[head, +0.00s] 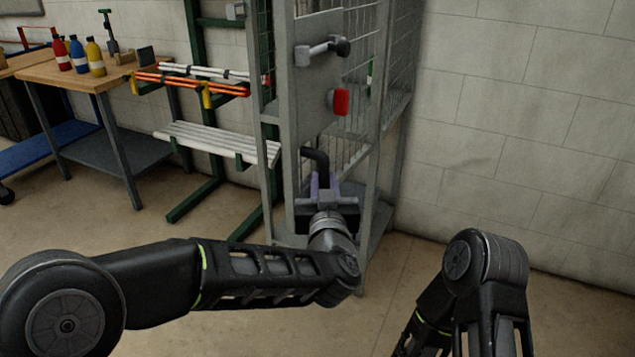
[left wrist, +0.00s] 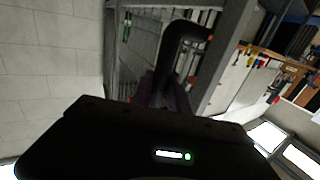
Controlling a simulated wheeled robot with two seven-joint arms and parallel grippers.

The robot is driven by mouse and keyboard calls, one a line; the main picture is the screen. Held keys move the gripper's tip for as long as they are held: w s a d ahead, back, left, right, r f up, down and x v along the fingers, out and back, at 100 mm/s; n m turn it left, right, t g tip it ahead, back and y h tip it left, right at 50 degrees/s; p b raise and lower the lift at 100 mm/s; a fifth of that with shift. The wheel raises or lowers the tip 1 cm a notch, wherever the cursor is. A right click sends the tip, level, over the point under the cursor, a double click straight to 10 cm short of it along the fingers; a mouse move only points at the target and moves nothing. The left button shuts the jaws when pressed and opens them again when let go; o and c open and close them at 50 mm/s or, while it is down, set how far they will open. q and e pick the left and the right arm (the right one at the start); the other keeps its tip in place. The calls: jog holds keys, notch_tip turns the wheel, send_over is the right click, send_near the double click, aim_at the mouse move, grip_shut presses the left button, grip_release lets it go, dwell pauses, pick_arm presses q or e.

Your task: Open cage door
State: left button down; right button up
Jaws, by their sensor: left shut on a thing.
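The cage door (head: 305,112) is a grey metal panel and frame with wire mesh, right of centre in the head view. It carries a grey lever latch with a dark knob (head: 322,48) near the top and a red button-like part (head: 339,102) below it. Lower down is a black bent handle (head: 315,155). My left gripper (head: 324,184) is shut on this handle, with its fingers around the handle's lower part. In the left wrist view the black handle (left wrist: 184,45) rises from between the dark fingers. My right arm shows at the lower right, but its gripper is out of view.
A wooden workbench (head: 62,72) with red, blue and yellow bottles stands at the left. A green rack (head: 205,110) holds orange and white bars left of the cage. A block wall (head: 530,120) stands at the right. The floor (head: 400,270) before the cage is clear.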

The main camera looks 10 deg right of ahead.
pick_arm(q)
jog(key=c, duration=1.7)
grip_release()
jog(key=shift+d+r, duration=0.1)
jog(key=shift+r, duration=0.2)
jog(key=shift+c, duration=0.2)
jog(key=o, duration=0.3)
jog(key=shift+w+d+f, duration=0.15)
jog(key=shift+w+f, duration=0.05)
jog(key=shift+o, duration=0.7)
jog(key=s+a, duration=0.1)
jog(key=s, duration=0.7)
jog(key=shift+f, duration=0.1)
